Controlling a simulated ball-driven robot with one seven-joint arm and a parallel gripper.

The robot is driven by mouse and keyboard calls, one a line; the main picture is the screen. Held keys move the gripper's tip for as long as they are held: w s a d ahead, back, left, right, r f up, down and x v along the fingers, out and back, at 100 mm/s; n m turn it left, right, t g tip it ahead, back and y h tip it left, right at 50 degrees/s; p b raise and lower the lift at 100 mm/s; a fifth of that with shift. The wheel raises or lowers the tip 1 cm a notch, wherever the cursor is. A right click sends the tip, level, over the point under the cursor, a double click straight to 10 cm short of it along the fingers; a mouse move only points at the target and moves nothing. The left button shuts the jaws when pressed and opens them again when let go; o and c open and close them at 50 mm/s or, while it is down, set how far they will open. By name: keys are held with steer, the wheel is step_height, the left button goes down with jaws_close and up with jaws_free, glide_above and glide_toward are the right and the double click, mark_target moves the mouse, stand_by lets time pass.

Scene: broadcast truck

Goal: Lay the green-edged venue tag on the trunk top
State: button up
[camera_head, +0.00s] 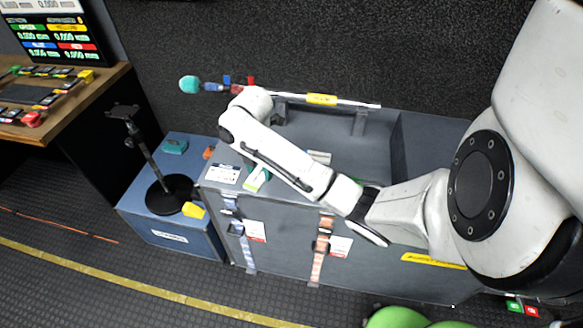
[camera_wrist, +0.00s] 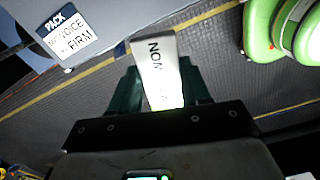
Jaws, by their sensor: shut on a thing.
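In the wrist view my gripper (camera_wrist: 158,88) is shut on a white tag (camera_wrist: 157,62) with dark lettering that starts "NOM". The tag stands out between the dark green fingers, above the floor in the view. Its green edge is not clear there. In the head view the grey trunk (camera_head: 345,150) stands in the middle, and my arm crosses over its top. My fingers are largely hidden by my arm there. A small white-and-green piece (camera_head: 257,180) shows at the trunk's front left edge; I cannot tell whether it is a separate tag.
A white label (camera_head: 222,174) lies at the trunk's left end. Left of it, a blue case (camera_head: 150,205) carries a black stand (camera_head: 168,193). A wooden desk (camera_head: 85,100) is further left. Straps (camera_head: 320,248) hang down the trunk's front. A "PACK" label (camera_wrist: 68,35) shows upper left.

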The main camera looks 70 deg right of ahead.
steer(key=s+d+n, duration=0.3)
steer(key=s+d, duration=0.1)
steer(key=s, duration=0.4)
steer(key=w+d+f+b, duration=0.2)
steer(key=w+f, duration=0.1)
steer(key=w+d+f+b, duration=0.2)
steer(key=w+d+f, duration=0.1)
steer(key=w+d+f+b, duration=0.3)
steer(key=w, duration=0.1)
steer(key=shift+d+f, duration=0.2)
steer(key=shift+w+d+f, duration=0.15)
steer(key=shift+w+f, duration=0.05)
steer(key=shift+f, duration=1.75)
steer(key=shift+f+b, duration=0.2)
steer(key=shift+b, duration=0.15)
steer(key=o, duration=1)
steer(key=shift+o, duration=0.2)
steer(key=shift+r, duration=0.1)
